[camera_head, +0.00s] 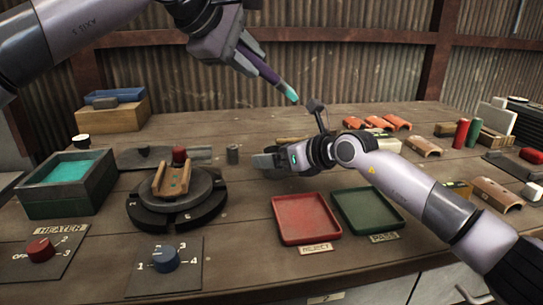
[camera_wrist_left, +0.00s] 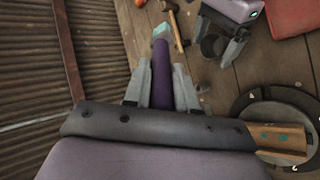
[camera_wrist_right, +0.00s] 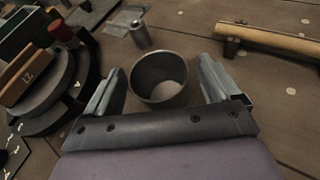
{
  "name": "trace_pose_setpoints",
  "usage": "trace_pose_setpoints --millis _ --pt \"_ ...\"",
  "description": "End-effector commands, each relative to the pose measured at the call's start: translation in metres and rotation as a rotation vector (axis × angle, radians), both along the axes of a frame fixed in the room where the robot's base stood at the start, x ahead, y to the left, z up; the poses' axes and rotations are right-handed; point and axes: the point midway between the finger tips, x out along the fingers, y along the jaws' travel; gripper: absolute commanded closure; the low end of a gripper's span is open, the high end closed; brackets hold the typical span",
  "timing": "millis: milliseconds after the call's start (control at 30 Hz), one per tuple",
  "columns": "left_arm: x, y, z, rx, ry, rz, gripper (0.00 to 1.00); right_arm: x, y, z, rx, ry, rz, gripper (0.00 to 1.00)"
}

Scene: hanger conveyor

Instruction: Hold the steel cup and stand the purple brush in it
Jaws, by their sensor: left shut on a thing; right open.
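The purple brush (camera_head: 268,74) has a teal tip that points down and right, high above the table. My left gripper (camera_head: 247,56) is shut on its handle. In the left wrist view the brush (camera_wrist_left: 162,82) runs out between the fingers (camera_wrist_left: 162,90). The steel cup (camera_wrist_right: 160,78) stands upright and looks empty in the right wrist view. My right gripper (camera_wrist_right: 160,85) is open, with one finger on each side of the cup and visible gaps. My right gripper (camera_head: 272,160) is low over the table in the head view, where I cannot make out the cup.
A grey metal cylinder (camera_head: 232,154) stands left of my right gripper. A dark turntable (camera_head: 177,202) with a wooden cradle is further left. The red tray (camera_head: 305,218) and green tray (camera_head: 369,212) lie in front. A hammer (camera_head: 318,115) is behind my right gripper.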

Motion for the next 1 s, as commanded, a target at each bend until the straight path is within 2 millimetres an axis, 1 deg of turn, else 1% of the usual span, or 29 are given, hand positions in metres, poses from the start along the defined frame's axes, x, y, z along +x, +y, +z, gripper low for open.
trace_pose_setpoints --millis 100,233,667,700,767,800,833,867,1000 --pt "0.000 0.000 0.000 -0.001 -0.001 0.000 1.00 0.007 0.008 -0.003 0.003 0.002 0.000 0.11" --pt "0.000 0.000 0.000 -0.001 -0.001 0.000 1.00 0.011 0.013 -0.006 0.002 0.001 0.000 0.11" --pt "0.000 0.000 0.000 -0.001 -0.001 0.000 1.00 0.014 0.016 -0.008 0.001 0.000 0.000 0.11" --pt "0.000 0.000 0.000 -0.001 -0.001 0.000 1.00 0.014 0.015 -0.009 0.001 0.000 0.000 0.17" --pt "0.000 0.000 0.000 -0.001 -0.001 0.000 1.00 0.014 0.015 -0.009 0.001 0.001 0.000 0.37" --pt "0.000 0.000 0.000 -0.001 -0.001 0.000 1.00 0.014 0.015 -0.009 0.001 0.001 0.000 0.50" --pt "0.000 0.000 0.000 -0.001 -0.001 0.000 1.00 0.014 0.015 -0.009 0.001 0.001 0.000 0.60" --pt "0.000 0.000 0.000 -0.001 -0.001 0.000 1.00 0.014 0.015 -0.009 0.001 0.001 0.000 0.67" --pt "0.000 0.000 0.000 -0.001 -0.001 0.000 1.00 0.014 0.015 -0.009 0.001 0.001 0.000 0.67"
